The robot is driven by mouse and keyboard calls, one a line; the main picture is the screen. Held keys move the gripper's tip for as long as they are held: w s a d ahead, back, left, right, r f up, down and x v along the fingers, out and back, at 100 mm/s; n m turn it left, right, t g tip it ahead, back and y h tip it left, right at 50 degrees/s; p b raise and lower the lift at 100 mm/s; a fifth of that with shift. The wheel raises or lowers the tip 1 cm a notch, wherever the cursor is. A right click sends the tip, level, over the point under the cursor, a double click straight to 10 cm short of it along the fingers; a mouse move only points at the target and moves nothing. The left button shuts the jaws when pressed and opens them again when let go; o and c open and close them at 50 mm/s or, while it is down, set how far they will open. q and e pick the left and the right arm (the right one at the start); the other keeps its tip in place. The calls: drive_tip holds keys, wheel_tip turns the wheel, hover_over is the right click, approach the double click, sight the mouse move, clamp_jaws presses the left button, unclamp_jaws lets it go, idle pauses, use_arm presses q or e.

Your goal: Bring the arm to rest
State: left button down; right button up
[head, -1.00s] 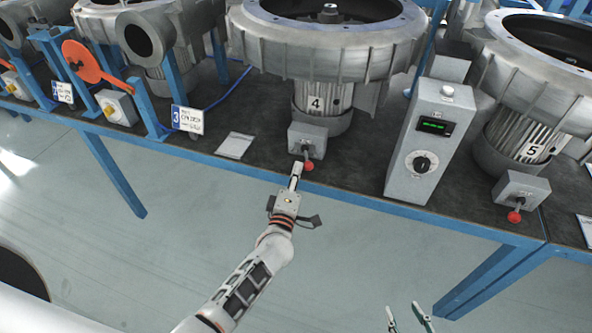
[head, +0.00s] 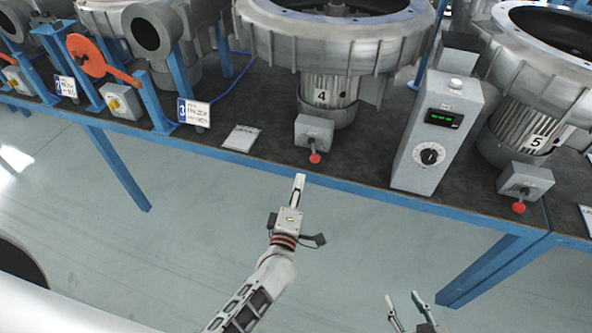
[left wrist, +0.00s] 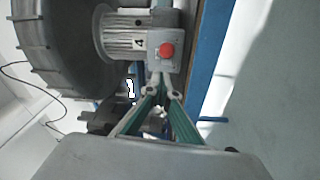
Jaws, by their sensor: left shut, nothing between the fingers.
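My left gripper (head: 299,178) is shut and empty in the head view, just off the front edge of the bench. It is below and slightly left of the red-knobbed switch (head: 315,157) on the grey box under blower 4 (head: 327,96), apart from it. In the left wrist view the fingertips (left wrist: 162,92) show in front of the same box, with its red knob (left wrist: 167,49) above them. My right gripper (head: 405,302) is at the bottom of the head view, its two fingers apart and nothing visible between them.
The dark bench top (head: 262,167) has a blue front rail. A grey control box with a dial (head: 430,155) and blower 5 (head: 535,120) stand to the right. A paper card (head: 241,138) lies left of the switch box. The floor in front is clear.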

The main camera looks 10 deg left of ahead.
use_arm(q)
drive_tip(key=shift+s+d, duration=0.35)
drive_tip(key=shift+s, duration=0.3)
drive_tip(key=shift+f, duration=0.1)
drive_tip(key=s+a+f+m+g+h, duration=0.1)
drive_tip(key=s+a+f+m+g, duration=0.1)
drive_tip(key=s+m, duration=0.4)
drive_tip(key=s+a+f+m+g+h, duration=0.1)
drive_tip(key=s+a+f+m+g, duration=0.2)
drive_tip(key=s+f+m, duration=0.3)
drive_tip(key=s+a+f+m+g, duration=0.3)
drive_tip(key=s+a+f+m, duration=0.1)
drive_tip(key=s+m, duration=0.4)
drive_tip(key=shift+s+h, duration=0.4)
drive_tip(key=shift+s, duration=0.35)
